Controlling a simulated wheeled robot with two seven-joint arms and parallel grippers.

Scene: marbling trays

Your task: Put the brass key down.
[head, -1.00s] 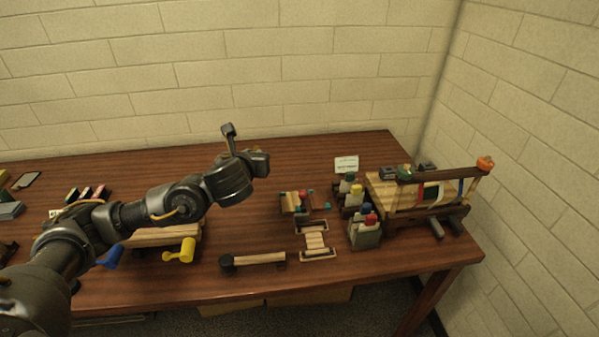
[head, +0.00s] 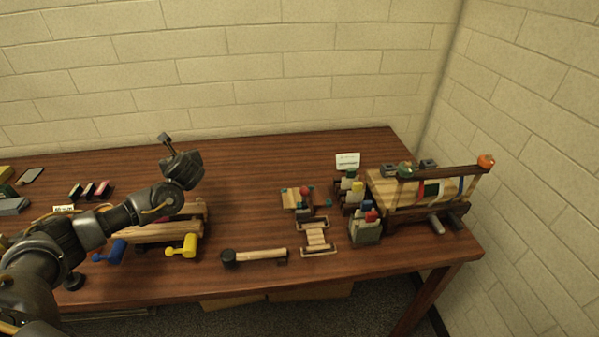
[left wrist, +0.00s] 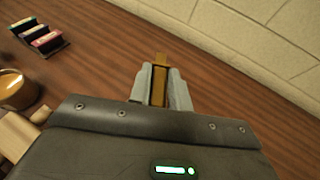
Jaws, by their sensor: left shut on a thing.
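The brass key (left wrist: 161,60) shows in the left wrist view as a narrow golden-brown bar, gripped between the two grey fingers of my left gripper (left wrist: 160,88). My right gripper is not in view.
A wooden rack with blue and yellow knobs (head: 183,247) stands below my left arm. Small coloured blocks (head: 90,190) lie to its left. A wooden-handled tool (head: 255,256), bottles (head: 365,232) and a large wooden frame (head: 430,190) are further right. The back middle of the table is clear.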

